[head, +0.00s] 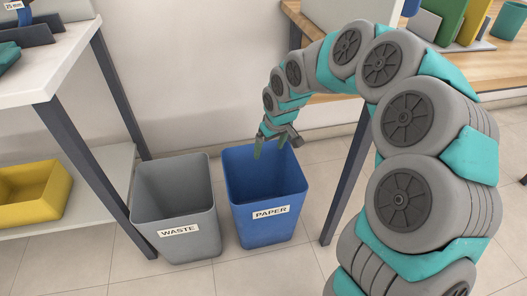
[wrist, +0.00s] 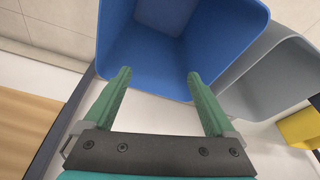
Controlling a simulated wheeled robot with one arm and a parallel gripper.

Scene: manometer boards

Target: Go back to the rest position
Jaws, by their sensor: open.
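My gripper (head: 270,148) is over the mouth of the blue bin labelled PAPER (head: 262,226), at the end of my bent arm. In the wrist view, the two green fingers of my gripper (wrist: 158,98) are spread wide apart with nothing between them. The blue bin (wrist: 158,62) lies beyond the fingertips there, and the part of its inside that shows looks empty. In the head view, the near wall hides the bottom of the blue bin.
A grey bin labelled WASTE (head: 176,240) stands left of the blue bin. A white table (head: 48,72) with a lower shelf bearing a yellow tray (head: 38,205) is at left. A wooden-topped table (head: 322,28) is at right, its dark leg (head: 347,185) near the blue bin.

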